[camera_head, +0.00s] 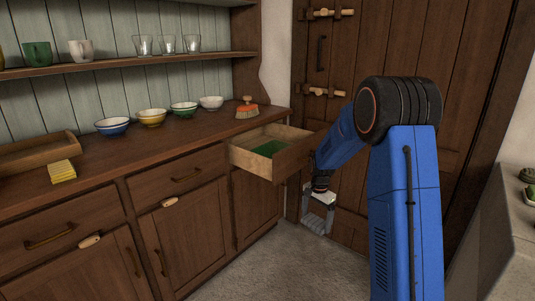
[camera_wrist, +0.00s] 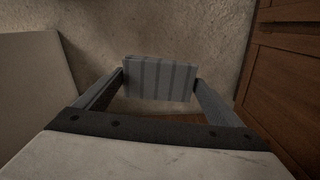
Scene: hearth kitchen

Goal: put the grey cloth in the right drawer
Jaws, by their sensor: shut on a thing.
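The grey cloth (camera_wrist: 160,77) is a folded, striped piece. In the wrist view it sits between the two fingers of my gripper (camera_wrist: 160,88), which is shut on it. In the head view my gripper (camera_head: 317,216) hangs low over the floor, to the right of the right drawer (camera_head: 250,163) and below its level. The cloth is small and hard to make out there. The right drawer is pulled open under the counter. Something green (camera_head: 268,148) covers part of its floor; I cannot tell whether it is a lining or a thing lying inside.
The wooden counter (camera_head: 150,146) holds several bowls, a brush (camera_head: 247,108), a yellow stack (camera_head: 62,171) and a wooden tray (camera_head: 30,155). Other drawers and cupboard doors below are shut. A plank door (camera_head: 410,55) stands behind my arm. Floor (camera_head: 262,262) in front is clear.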

